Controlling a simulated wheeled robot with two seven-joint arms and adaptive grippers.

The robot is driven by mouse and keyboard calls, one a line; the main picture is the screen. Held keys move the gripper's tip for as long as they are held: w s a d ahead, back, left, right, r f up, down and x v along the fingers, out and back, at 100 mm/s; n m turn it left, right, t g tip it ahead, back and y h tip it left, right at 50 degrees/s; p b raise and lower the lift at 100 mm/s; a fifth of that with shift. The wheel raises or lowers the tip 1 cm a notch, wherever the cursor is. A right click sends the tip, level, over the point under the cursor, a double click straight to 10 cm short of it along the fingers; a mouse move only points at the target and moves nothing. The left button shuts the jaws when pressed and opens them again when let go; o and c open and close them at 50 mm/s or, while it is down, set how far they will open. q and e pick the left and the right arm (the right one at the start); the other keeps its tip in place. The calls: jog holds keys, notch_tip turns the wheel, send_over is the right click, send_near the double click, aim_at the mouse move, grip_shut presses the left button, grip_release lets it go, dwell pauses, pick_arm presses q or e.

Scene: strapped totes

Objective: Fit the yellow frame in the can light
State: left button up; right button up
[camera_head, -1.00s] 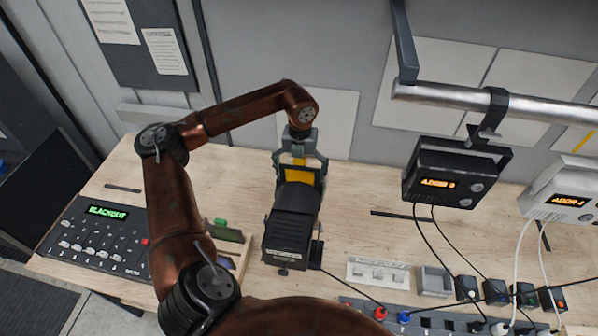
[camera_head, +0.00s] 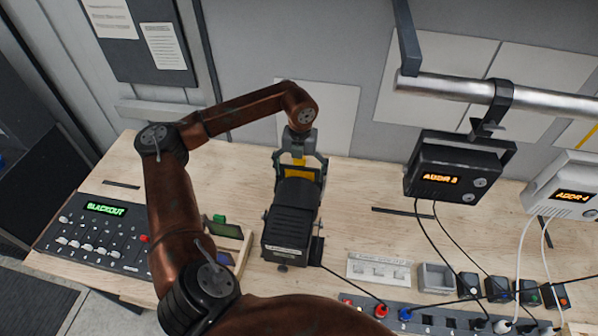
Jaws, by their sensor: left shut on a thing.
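The can light (camera_head: 290,222) is a black box-shaped lamp standing on the wooden bench, left of centre. My left gripper (camera_head: 300,164) points down at the lamp's far end and is shut on the yellow frame (camera_head: 297,160). Only small parts of the yellow frame show, between the fingers and behind the lamp's top edge. The frame is upright at the lamp's far end. I cannot tell how deep it sits in the holder. My right gripper is not in view.
A rack with a green-tabbed frame (camera_head: 221,224) and a blue one stands left of the lamp. A console (camera_head: 98,236) reading BLACKOUT is at left. Cables and a socket strip (camera_head: 430,322) lie in front.

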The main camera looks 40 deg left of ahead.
pick_arm(q)
jog(key=shift+f, duration=0.25)
jog(key=o, duration=1)
jog(key=shift+r, duration=0.1)
